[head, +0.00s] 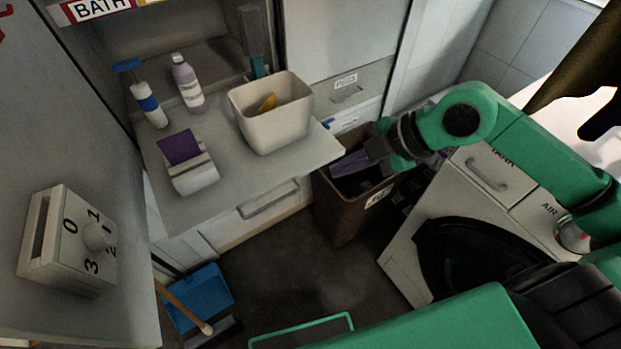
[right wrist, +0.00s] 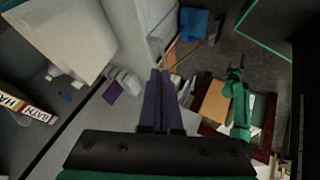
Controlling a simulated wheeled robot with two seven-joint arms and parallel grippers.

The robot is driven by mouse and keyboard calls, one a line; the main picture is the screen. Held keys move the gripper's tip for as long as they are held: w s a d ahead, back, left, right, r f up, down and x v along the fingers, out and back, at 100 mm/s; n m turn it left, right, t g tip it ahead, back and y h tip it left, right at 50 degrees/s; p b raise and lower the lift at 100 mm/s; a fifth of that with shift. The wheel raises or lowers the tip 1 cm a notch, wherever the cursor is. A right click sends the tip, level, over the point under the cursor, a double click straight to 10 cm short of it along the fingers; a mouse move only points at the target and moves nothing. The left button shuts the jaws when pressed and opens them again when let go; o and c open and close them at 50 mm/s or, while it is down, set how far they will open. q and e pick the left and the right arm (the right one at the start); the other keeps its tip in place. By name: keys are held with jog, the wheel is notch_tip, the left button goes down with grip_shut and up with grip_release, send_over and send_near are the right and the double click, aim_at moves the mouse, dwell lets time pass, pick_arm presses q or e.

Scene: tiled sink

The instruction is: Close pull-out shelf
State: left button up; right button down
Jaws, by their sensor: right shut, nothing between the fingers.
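The pull-out shelf (head: 232,165) is a grey board that juts out of the cabinet on the left in the head view. A front panel with a bar handle (head: 268,198) shows below its front edge. My right gripper (head: 337,166) has purple fingers and is to the right of the shelf, near its right end and over a brown bin. In the right wrist view its fingers (right wrist: 160,76) lie together, with nothing between them. They look apart from the shelf in the head view, but the exact gap is unclear.
On the shelf stand a cream bin (head: 272,125), a purple-topped dispenser (head: 190,168), a lilac bottle (head: 187,85) and a blue-and-white spray bottle (head: 148,105). The brown bin (head: 340,215) is below my gripper. A dial box (head: 70,245) is at left; a blue dustpan (head: 200,297) lies below.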

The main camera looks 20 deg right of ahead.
jog(key=s, duration=0.1)
jog(key=p, duration=0.3)
send_near(291, 180)
notch_tip(291, 180, down, 3)
jog(key=s+a, duration=0.1)
jog(key=s, duration=0.2)
jog(key=shift+h, duration=0.3)
jog(key=w, duration=0.1)
jog(key=w+a+p, duration=0.1)
jog(key=w, duration=0.1)
jog(key=w+a+f, duration=0.1)
jog(key=shift+w, duration=0.25)
jog(key=shift+w, duration=0.15)
